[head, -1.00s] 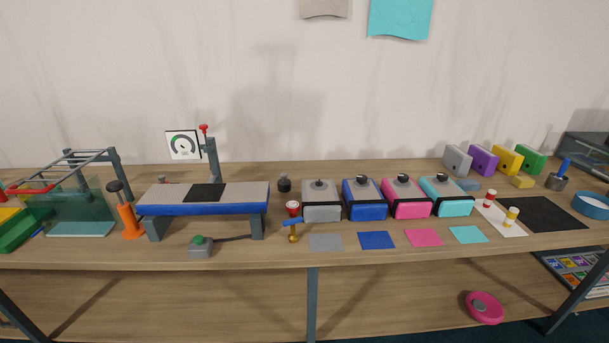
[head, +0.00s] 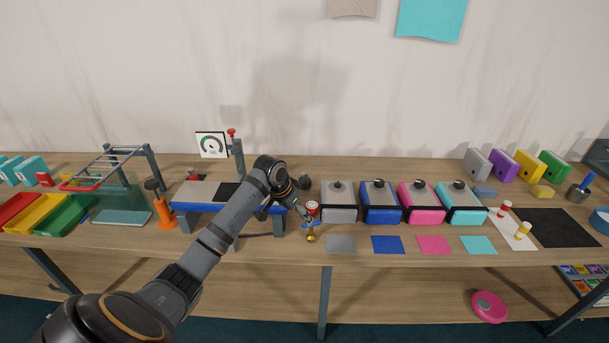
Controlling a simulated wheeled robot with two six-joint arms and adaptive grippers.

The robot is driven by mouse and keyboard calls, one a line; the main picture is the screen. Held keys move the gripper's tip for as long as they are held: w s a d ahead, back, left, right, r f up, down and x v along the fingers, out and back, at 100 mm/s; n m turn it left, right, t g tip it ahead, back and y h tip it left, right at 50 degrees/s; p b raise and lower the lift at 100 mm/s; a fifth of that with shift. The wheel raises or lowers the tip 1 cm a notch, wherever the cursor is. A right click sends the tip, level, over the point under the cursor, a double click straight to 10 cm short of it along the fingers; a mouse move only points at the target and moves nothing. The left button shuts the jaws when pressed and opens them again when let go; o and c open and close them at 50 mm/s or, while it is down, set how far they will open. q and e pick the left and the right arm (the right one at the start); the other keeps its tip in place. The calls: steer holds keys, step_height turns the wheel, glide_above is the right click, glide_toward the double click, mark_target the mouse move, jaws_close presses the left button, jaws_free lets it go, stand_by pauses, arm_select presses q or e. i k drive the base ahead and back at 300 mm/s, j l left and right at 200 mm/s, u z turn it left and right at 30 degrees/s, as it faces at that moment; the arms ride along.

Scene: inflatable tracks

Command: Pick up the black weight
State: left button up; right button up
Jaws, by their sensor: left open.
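My left arm reaches in from the lower left. The wrist partly overlaps the area left of the weight. The fingers are small and hard to make out, and nothing shows between them. My right gripper is out of view.
The blue-edged bench (head: 190,208) stands left, partly hidden by my arm. Grey (head: 340,206), blue (head: 381,208), pink (head: 421,208) and turquoise (head: 462,208) boxes line up to the right. Coloured trays (head: 38,212) sit far left. Flat coloured squares lie along the front edge.

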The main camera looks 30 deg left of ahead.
mark_target(303, 180)
steer(key=i+j, duration=1.15)
